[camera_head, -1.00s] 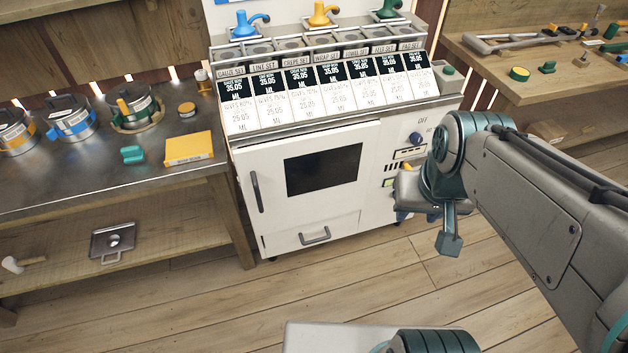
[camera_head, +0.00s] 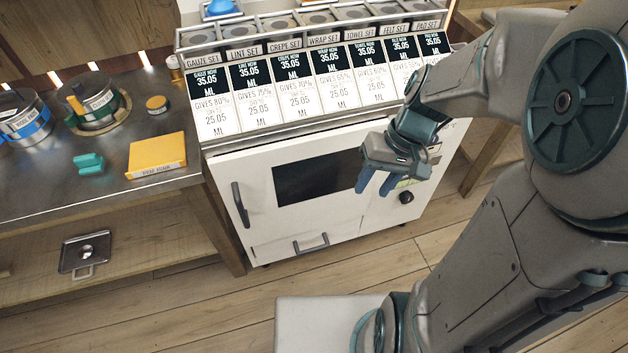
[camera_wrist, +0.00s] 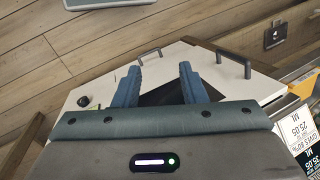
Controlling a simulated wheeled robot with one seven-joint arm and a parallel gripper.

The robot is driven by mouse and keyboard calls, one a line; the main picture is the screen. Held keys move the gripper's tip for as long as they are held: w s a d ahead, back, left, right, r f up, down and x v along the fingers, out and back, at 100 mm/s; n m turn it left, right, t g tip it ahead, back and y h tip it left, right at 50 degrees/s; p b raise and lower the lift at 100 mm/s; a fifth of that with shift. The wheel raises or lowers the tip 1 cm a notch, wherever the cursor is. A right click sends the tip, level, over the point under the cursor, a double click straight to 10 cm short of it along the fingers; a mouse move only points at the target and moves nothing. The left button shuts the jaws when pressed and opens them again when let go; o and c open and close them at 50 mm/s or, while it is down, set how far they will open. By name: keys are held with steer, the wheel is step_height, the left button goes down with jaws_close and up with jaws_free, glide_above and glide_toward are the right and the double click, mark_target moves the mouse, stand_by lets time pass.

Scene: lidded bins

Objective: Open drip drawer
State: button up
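The drip drawer (camera_head: 340,240) is a white panel low on the white machine, under the large door (camera_head: 262,215). It is closed and carries a small grey handle (camera_head: 311,244). In the wrist view the drawer handle (camera_wrist: 150,56) shows beyond my fingers, and the taller door handle (camera_wrist: 233,62) is to its right. My gripper (camera_head: 376,190) is open and empty. It is in front of the machine's right half, above and to the right of the drawer handle, and apart from it. My gripper (camera_wrist: 160,80) shows its two blue fingers spread in the wrist view.
The door has a dark window (camera_head: 315,178) and a vertical handle (camera_head: 241,204). A black knob (camera_head: 406,197) is on the machine's right side. A metal workbench (camera_head: 60,190) stands left, with a yellow box (camera_head: 157,156). The wooden floor (camera_head: 200,310) before the machine is mostly clear.

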steer(key=w+f+g+y+b, duration=0.1)
steer(key=w+f+y+b, duration=0.2)
steer(key=f, duration=0.6)
steer(key=w+f+g+y+b, duration=0.15)
steer(key=f+b, duration=0.25)
steer(key=f, duration=0.4)
steer(key=m+t+y+b, duration=0.4)
steer(key=t+y+b, duration=0.25)
steer(key=b, duration=0.55)
glide_toward(315, 248)
steer(key=s+d+r, duration=0.1)
steer(key=s+r, duration=0.1)
steer(key=r, duration=0.5)
steer(key=s+d+r, duration=0.1)
steer(key=s+r, duration=0.1)
steer(key=r, duration=0.4)
step_height(315, 248, down, 15)
steer(key=m+t+b, duration=0.4)
steer(key=t+b, duration=0.1)
steer(key=b+x, duration=0.2)
steer(key=x, duration=1.1)
steer(key=shift+s+b, duration=0.2)
steer(key=shift+b, duration=0.2)
steer(key=shift+c, duration=0.4)
